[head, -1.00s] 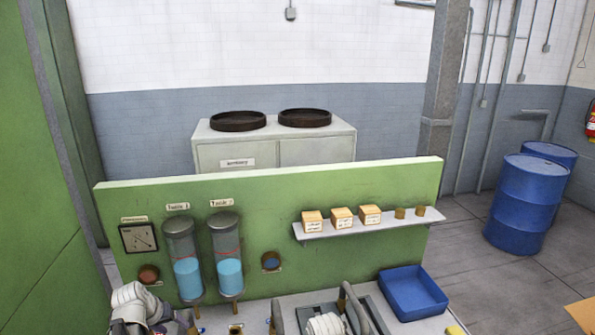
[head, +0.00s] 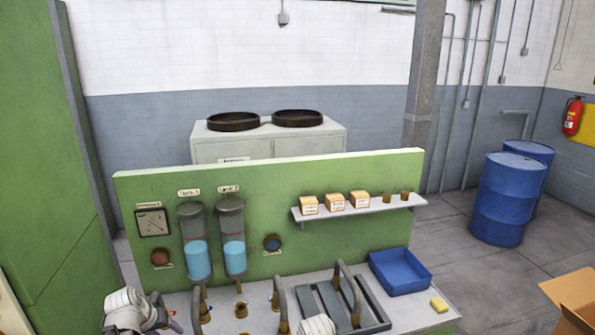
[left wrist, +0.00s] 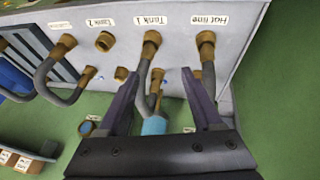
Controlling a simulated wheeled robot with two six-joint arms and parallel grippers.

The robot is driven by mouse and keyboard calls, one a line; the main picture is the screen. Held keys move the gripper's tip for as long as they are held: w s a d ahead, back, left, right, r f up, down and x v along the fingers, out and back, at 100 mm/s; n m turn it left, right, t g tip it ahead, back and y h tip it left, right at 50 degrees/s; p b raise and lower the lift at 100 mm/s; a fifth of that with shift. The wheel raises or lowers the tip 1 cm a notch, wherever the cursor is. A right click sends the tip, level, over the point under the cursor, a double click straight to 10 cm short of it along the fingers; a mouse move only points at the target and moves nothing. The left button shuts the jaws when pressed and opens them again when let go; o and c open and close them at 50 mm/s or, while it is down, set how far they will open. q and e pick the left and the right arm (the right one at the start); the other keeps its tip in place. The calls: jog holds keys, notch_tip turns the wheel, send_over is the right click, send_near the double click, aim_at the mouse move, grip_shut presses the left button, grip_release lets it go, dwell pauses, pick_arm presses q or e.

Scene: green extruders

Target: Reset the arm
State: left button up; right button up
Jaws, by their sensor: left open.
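My left gripper (head: 172,312) is at the bottom left of the head view, low in front of the green panel (head: 330,180). In the left wrist view the two fingers of this gripper (left wrist: 160,76) are spread apart with nothing clamped between them. A grey hose with a brass end (left wrist: 151,42) at the "Tank 1" label shows between and beyond the fingers. Another hose (left wrist: 206,45) is at the "Hot line" label, beside the right finger. A white part of my right arm (head: 318,325) shows at the bottom edge; its gripper is not visible.
Two tanks with blue liquid (head: 197,258) hang on the panel beside a gauge (head: 152,222). Grey curved hoses (head: 346,285) rise near a slatted tray (head: 375,318). Small boxes (head: 334,202) stand on a shelf.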

pick_arm(q)
jog(key=s+d+f+m+g+b, duration=0.1)
jog(key=s+d+f+b, duration=0.3)
jog(key=d, duration=0.6)
jog(key=s+d+f+m+g+y+b, duration=0.1)
jog(key=s+d+f+m+g+b, duration=0.1)
jog(key=d, duration=0.8)
jog(key=s+d+f+m+g+y+b, duration=0.1)
jog(key=s+d+f+m+g+b, duration=0.1)
jog(key=s+d+f+b, duration=0.3)
jog(key=s+d+f+m, duration=0.1)
jog(key=s+d+f, duration=0.2)
jog(key=d, duration=0.2)
jog(key=shift+s+m+b, duration=0.3)
jog(key=shift+m+b, duration=0.1)
pick_arm(e)
notch_tip(320, 180, down, 12)
jog(key=shift+w+f, duration=0.2)
jog(key=shift+w, duration=0.15)
pick_arm(q)
jog(key=shift+f, duration=0.2)
pick_arm(e)
jog(key=shift+d+f, duration=0.1)
